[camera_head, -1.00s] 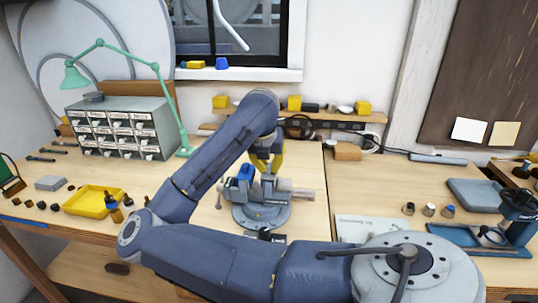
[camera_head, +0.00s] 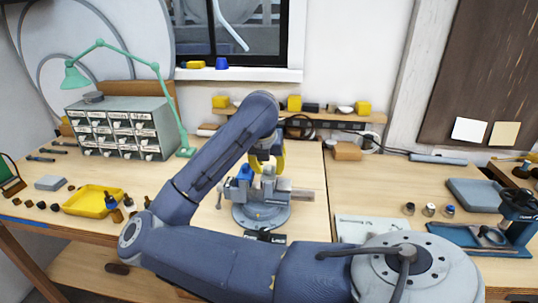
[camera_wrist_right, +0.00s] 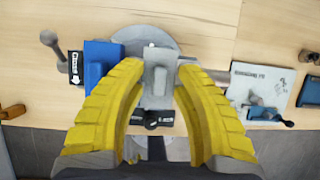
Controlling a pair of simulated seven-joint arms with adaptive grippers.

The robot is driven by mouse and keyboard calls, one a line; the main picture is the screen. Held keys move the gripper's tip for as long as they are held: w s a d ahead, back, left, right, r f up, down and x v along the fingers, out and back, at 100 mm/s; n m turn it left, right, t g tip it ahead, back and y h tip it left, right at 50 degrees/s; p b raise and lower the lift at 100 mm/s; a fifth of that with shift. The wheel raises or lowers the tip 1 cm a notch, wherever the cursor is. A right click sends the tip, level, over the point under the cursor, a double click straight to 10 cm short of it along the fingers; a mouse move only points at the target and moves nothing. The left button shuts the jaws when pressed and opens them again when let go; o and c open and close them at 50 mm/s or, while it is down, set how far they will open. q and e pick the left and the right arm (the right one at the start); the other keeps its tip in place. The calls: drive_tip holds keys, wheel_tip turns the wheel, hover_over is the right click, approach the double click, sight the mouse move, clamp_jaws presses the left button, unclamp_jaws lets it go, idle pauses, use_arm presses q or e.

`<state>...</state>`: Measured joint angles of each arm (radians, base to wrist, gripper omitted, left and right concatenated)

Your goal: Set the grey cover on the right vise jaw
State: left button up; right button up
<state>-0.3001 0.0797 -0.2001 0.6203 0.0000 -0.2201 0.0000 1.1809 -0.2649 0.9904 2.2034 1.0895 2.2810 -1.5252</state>
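The vise (camera_head: 262,214) stands on the bench in the middle of the head view. A blue cover (camera_head: 245,173) sits on its left jaw, and it also shows in the right wrist view (camera_wrist_right: 101,66). The grey cover (camera_wrist_right: 160,72) is at the right jaw, between the yellow fingers of my right gripper (camera_wrist_right: 161,64). The fingertips flank the cover closely on both sides. I cannot tell whether they touch it. In the head view my right gripper (camera_head: 267,162) is just above the vise, partly behind my arm. My left gripper is not in view.
A yellow tray (camera_head: 92,211) and small parts lie at the left, before a drawer cabinet (camera_head: 122,128) and green lamp (camera_head: 160,95). A paper sheet (camera_head: 362,230), small cylinders and a blue stand (camera_head: 513,220) are at the right. The bench right of the vise has free room.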

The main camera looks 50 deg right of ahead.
drive_tip(key=shift+o, duration=0.4)
drive_tip(key=shift+r, duration=0.1)
drive_tip(key=v, duration=1.2)
drive_tip(key=shift+s, duration=0.1)
drive_tip(key=v, duration=0.8)
drive_tip(key=shift+d+r, duration=0.3)
drive_tip(key=shift+r, duration=0.15)
idle(0.4)
